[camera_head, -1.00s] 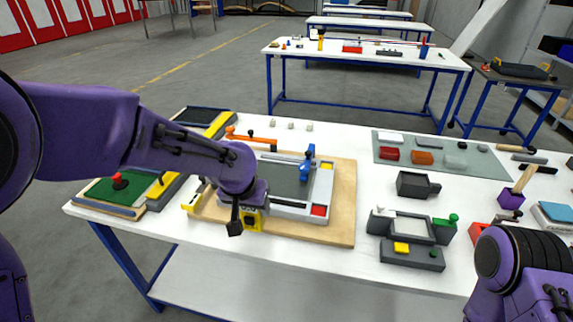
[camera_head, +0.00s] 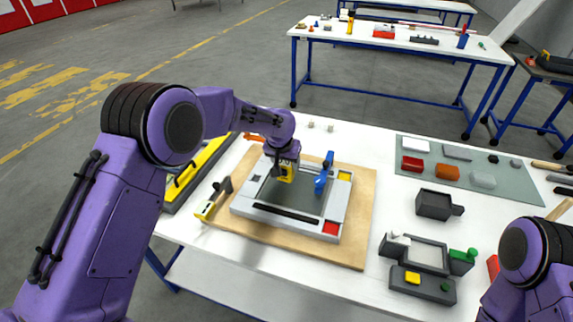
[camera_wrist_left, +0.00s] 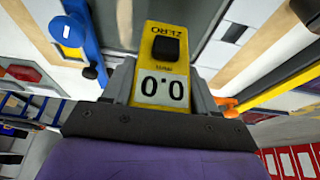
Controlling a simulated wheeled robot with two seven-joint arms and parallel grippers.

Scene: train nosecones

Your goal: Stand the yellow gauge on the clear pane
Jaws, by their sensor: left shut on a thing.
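The yellow gauge (camera_head: 286,174) is in my left gripper (camera_head: 284,163), over the upper left part of the clear pane (camera_head: 296,196). The pane looks dark grey and sits inside a light grey frame (camera_head: 246,208) on a wooden board. In the left wrist view the gauge (camera_wrist_left: 161,62) shows a black button and a "0.0" display between the shut jaws. Its lower end is hard to see, so I cannot tell whether it touches the pane. My right arm shows at the lower right, but its gripper is out of view.
A blue clamp (camera_head: 324,174) stands on the frame's right side, close to the gauge. An orange handle (camera_head: 254,137) lies behind. A yellow-and-black tool (camera_head: 213,200) lies at the board's left edge. The grey fixture (camera_head: 425,268) stands to the right.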

